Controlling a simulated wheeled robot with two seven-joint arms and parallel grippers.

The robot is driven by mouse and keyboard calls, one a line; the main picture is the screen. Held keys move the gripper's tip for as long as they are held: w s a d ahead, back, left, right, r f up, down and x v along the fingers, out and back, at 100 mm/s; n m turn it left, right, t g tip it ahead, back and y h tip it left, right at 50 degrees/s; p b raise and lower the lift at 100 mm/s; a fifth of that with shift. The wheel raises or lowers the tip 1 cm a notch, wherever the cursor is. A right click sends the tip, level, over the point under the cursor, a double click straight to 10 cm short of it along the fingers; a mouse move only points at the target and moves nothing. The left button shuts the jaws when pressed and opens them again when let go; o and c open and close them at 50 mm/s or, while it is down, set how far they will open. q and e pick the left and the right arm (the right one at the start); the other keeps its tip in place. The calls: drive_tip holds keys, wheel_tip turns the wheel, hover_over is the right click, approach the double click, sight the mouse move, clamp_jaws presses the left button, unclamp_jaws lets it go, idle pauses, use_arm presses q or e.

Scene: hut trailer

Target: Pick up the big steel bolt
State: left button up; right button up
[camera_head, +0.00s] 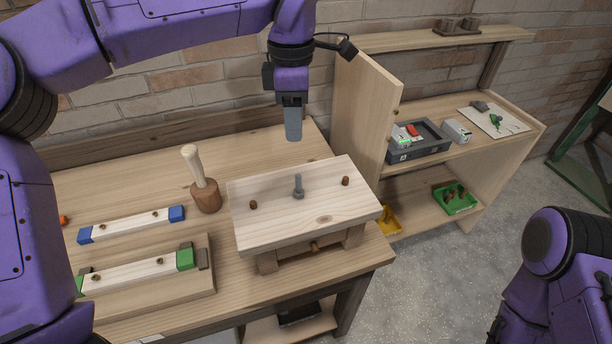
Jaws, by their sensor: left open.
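The big steel bolt (298,187) is grey and stands upright on the top of a small wooden bench (270,213), between two brown wooden pegs (253,204) (346,181). My left gripper (293,136) hangs above and behind the bolt, pointing down, apart from it. It is open, seen edge-on, with nothing visible in it. My right arm shows at the lower right edge, but its gripper is out of the picture.
A mallet (205,191) stands left of the small bench. Boards with blue (177,214) and green (185,259) end blocks lie at left. A wooden cabinet (362,118) rises close behind at right, its shelves holding a grey tray (419,151) and a green bin (456,198).

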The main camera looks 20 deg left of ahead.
use_arm(q)
drive_tip(key=b, duration=0.6)
hover_over(298, 175)
drive_tip(key=f, duration=0.6)
drive_tip(key=shift+s+f, duration=0.25)
drive_tip(key=shift+f, duration=0.1)
drive_tip(key=shift+w+f, duration=0.1)
drive_tip(key=shift+f, duration=0.25)
wheel_tip(298, 175, down, 5)
drive_tip(key=shift+a+r, duration=0.1)
drive_tip(key=shift+r, duration=0.05)
wheel_tip(298, 175, down, 5)
drive_tip(key=shift+w+f+p, duration=0.15)
drive_tip(key=shift+f+p, duration=0.05)
drive_tip(key=shift+p, duration=0.85)
clamp_jaws()
